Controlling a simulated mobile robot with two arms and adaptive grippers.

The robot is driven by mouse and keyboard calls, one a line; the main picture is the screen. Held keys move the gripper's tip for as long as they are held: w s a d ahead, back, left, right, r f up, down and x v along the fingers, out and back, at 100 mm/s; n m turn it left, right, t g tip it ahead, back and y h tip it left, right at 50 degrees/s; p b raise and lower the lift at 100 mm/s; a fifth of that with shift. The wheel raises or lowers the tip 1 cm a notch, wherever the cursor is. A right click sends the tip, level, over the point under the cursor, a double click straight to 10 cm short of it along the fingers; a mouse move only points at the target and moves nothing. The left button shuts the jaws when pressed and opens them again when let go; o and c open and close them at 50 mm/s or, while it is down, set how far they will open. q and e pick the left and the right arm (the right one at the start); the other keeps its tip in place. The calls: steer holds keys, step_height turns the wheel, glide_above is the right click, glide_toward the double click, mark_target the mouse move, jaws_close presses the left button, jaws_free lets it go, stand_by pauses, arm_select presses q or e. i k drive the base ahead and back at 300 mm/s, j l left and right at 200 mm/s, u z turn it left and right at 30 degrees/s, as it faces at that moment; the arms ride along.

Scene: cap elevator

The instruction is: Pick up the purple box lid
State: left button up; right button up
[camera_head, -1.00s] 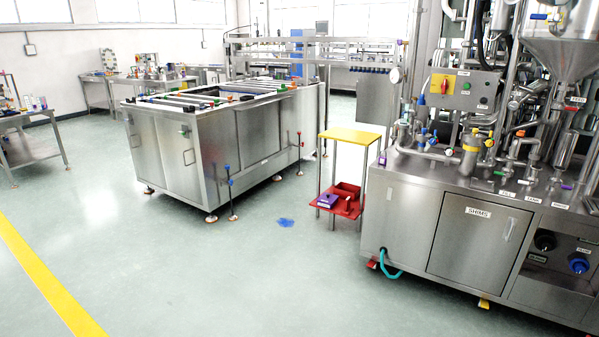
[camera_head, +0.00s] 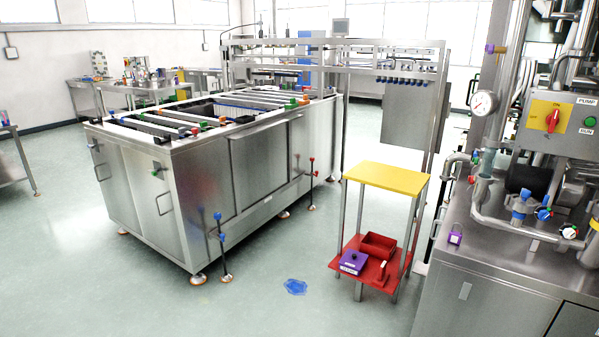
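A purple box (camera_head: 353,262) with a small dark knob or mark on top and a pale label on its front sits on the red lower shelf (camera_head: 343,278) of a small stand. From here I cannot tell its lid from its body. Another small purple item (camera_head: 455,234) with a pale label stands on the near left part of the steel machine top at the right. Neither of my grippers is in view.
The stand has a yellow top (camera_head: 388,178); a red bin (camera_head: 376,250) shares its lower shelf. A large steel tank unit (camera_head: 265,165) stands left, a steel machine (camera_head: 490,290) right. A blue patch (camera_head: 295,287) lies on the floor. The foreground floor is open.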

mark_target(354, 260)
steer(key=i+j+z, duration=0.15)
steer(key=i+z, duration=0.35)
steer(key=i, duration=0.15)
steer(key=i+j+z, duration=1)
steer(key=i+j, duration=0.1)
